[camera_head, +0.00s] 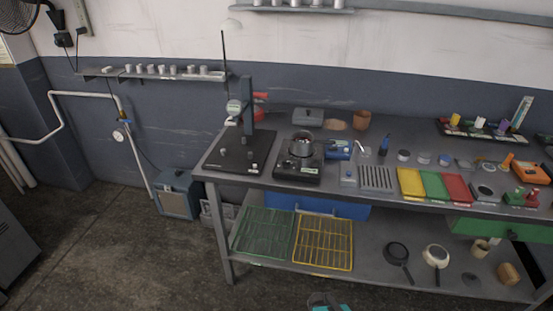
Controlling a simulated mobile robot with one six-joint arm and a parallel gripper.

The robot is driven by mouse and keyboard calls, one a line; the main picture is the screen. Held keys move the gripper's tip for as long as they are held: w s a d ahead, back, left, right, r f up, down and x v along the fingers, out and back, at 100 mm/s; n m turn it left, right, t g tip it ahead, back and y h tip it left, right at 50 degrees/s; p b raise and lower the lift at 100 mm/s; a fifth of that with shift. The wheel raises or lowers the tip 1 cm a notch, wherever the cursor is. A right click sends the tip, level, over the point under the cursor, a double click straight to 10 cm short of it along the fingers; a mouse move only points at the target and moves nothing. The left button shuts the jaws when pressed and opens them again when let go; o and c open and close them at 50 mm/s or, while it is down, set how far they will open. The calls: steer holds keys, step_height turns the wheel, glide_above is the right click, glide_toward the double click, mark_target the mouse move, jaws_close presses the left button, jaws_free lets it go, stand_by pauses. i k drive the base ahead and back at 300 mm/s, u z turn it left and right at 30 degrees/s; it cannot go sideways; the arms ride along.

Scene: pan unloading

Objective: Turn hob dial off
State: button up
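A small black hob (297,173) stands on the grey workbench, left of the bench's middle. A dark metal pan (302,149) sits on top of it. The hob's front face shows small light markings; the dial is too small to make out, and its setting cannot be read. A grey and teal piece at the bottom edge of the picture looks like part of my arm, well below and apart from the hob. My gripper itself does not show.
A dial-gauge stand (236,150) is left of the hob. A blue box (339,149) and a slotted grey plate (376,178) are to its right. Yellow, green and red trays lie further right. Wire racks and pans rest on the lower shelf.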

mark_target(286, 164)
steer(key=z, duration=0.6)
steer(key=k, duration=0.15)
steer(key=u, duration=2.8)
steer(key=k, duration=0.65)
steer(key=z, duration=0.2)
steer(key=i, duration=1.2)
steer(key=z, duration=0.25)
